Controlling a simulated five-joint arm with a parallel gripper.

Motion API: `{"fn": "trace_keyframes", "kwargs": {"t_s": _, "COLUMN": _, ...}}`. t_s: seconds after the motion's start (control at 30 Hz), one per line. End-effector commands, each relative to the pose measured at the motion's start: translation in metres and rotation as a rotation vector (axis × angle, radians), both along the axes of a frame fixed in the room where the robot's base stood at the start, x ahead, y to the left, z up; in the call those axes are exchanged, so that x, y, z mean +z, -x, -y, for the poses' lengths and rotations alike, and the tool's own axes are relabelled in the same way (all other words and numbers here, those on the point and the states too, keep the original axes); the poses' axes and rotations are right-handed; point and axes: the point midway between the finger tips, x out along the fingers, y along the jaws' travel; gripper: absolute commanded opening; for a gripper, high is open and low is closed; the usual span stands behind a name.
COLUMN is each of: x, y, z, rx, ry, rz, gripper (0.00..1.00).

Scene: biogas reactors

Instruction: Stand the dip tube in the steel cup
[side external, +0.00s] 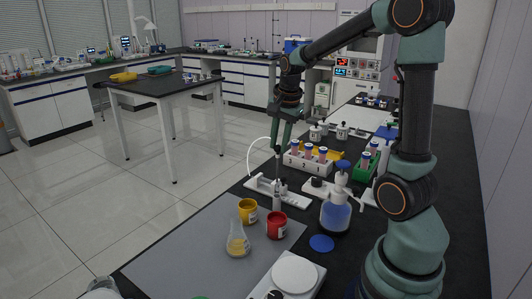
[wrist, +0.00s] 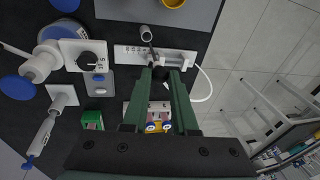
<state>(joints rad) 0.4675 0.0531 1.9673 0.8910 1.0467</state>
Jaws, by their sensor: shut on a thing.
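My gripper (side external: 281,135) is shut on the dip tube (side external: 277,168), a thin rod with a dark upper part, held roughly upright below the fingers. In the wrist view the fingertips (wrist: 159,73) close on the tube (wrist: 151,49), which points toward the small grey steel cup (wrist: 147,33). In the side view the cup (side external: 277,202) stands on the bench at the front of a white syringe-pump-like unit, below the tube. I cannot tell whether the tube's lower end is inside the cup or just above its rim.
The white unit (side external: 262,185) with a curved white hose lies beside the cup. Yellow (side external: 248,211) and red (side external: 277,226) jars and a flask (side external: 237,243) stand on the grey mat. A tube rack (side external: 308,162) is behind; a blue bottle (side external: 336,213) stands right.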

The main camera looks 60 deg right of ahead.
Motion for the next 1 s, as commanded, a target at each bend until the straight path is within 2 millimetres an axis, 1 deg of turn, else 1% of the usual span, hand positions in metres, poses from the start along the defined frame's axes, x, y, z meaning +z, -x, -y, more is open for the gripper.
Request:
{"fn": "trace_keyframes", "kwargs": {"t_s": 0.17, "x": -0.010, "y": 0.001, "z": 0.002, "rx": -0.004, "ry": -0.001, "rz": -0.002, "gripper": 0.00}}
{"fn": "trace_keyframes", "kwargs": {"t_s": 0.8, "x": -0.066, "y": 0.001, "z": 0.001, "rx": -0.002, "ry": -0.001, "rz": -0.003, "gripper": 0.00}}
{"fn": "trace_keyframes", "kwargs": {"t_s": 1.0, "x": -0.081, "y": 0.000, "z": 0.001, "rx": -0.002, "ry": 0.000, "rz": -0.001, "gripper": 0.00}}
